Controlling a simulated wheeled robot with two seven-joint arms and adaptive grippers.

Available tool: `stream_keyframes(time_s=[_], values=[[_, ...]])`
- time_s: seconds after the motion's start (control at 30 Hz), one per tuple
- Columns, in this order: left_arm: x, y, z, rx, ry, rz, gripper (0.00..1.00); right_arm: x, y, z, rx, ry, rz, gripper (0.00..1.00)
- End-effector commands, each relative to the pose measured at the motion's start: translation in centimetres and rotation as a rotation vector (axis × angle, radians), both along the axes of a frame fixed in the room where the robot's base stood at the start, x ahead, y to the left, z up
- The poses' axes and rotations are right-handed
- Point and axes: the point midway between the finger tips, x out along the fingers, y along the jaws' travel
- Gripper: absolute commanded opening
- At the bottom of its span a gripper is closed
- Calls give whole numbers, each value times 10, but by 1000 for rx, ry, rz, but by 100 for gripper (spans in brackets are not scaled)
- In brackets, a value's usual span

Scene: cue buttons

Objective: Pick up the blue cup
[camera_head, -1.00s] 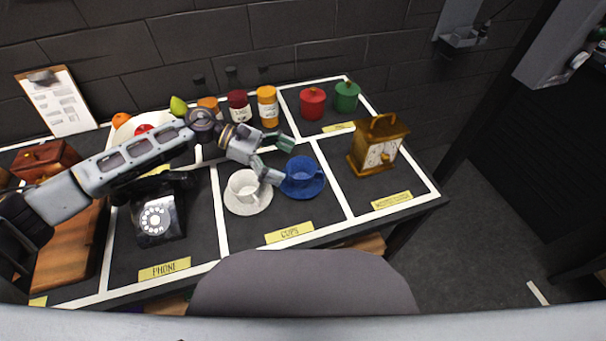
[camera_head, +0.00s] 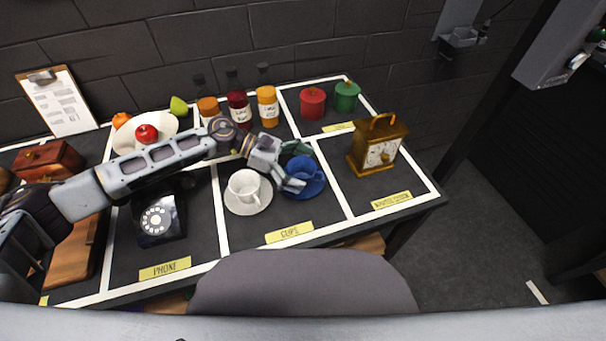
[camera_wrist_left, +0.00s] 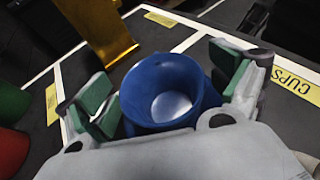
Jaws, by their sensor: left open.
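The blue cup (camera_head: 301,166) stands upright on its blue saucer (camera_head: 309,190) in the cups section of the table, right of a white cup (camera_head: 244,186) on a white saucer. My left gripper (camera_head: 297,167) is open at the blue cup, and its fingers hide part of the cup. In the left wrist view the blue cup (camera_wrist_left: 160,90) lies between the two spread fingers of my left gripper (camera_wrist_left: 165,98), with no grip on it. My right gripper is not in view.
A gold clock (camera_head: 379,145) stands right of the blue cup. A black phone (camera_head: 160,215) is left of the white cup. Jars (camera_head: 268,106) and red and green lidded pots (camera_head: 312,103) stand behind. The table's front edge is close to the cups.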

Motion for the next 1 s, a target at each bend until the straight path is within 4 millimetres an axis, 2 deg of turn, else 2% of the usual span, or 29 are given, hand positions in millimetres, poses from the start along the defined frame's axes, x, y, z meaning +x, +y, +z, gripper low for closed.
stream_keyframes(time_s=[0.47,0.9,1.0], values=[[0,-1,-1,1,1,0,93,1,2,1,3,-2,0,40],[0,-1,-1,0,1,0,41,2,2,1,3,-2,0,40],[0,-1,-1,0,1,0,41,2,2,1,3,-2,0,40]])
